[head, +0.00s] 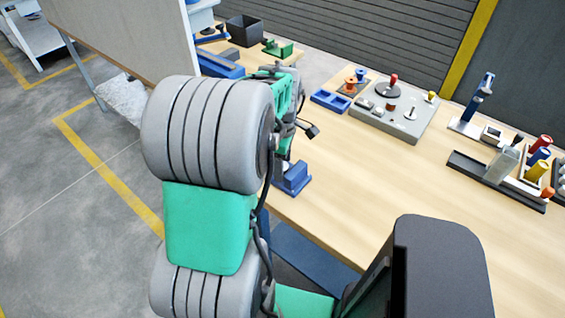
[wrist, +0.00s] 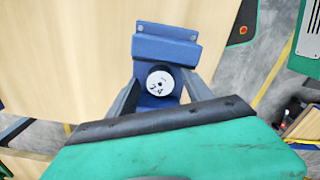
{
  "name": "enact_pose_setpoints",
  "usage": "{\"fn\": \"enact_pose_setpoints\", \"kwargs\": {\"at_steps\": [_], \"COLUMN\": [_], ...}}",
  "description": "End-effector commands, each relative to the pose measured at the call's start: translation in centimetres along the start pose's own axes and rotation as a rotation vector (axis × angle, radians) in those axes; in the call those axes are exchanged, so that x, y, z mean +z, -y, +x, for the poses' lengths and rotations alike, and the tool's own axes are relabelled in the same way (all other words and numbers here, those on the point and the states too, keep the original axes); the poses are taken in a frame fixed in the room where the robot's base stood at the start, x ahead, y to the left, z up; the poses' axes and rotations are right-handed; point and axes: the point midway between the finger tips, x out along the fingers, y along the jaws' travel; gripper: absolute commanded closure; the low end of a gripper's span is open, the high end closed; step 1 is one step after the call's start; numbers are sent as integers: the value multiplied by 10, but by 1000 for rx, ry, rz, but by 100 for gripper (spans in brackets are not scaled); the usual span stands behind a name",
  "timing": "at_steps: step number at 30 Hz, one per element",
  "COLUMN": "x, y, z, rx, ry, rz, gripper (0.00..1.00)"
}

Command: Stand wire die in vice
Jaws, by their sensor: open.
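The wire die is a small round piece with a white face, a dark centre hole and dark markings (wrist: 160,83) in the wrist view. It sits at the blue vice (wrist: 165,45), in front of its wide blue jaw; whether the jaws clamp it I cannot tell. My gripper (wrist: 160,88) is open, its two grey fingers on either side of the die; any contact is unclear. In the head view the blue vice (head: 293,178) stands at the table's near left edge. My arm hides the die and most of my gripper there.
The wooden table (head: 390,175) is clear in its middle. A grey panel with knobs (head: 395,110) and a blue tray (head: 330,100) stand towards the back. A dark rack of coloured cylinders (head: 500,178) is at the right. A white partition (head: 130,35) stands at left.

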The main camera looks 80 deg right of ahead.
Motion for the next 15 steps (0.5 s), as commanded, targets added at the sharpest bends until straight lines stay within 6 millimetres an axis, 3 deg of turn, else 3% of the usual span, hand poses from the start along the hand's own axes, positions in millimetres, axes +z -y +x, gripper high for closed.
{"fn": "enact_pose_setpoints", "kwargs": {"at_steps": [7,15], "x": [0,0], "y": [-2,-1], "z": [-20,-88], "rx": [5,5], "ry": [-1,-1], "rz": [0,0], "gripper": [40,40]}}
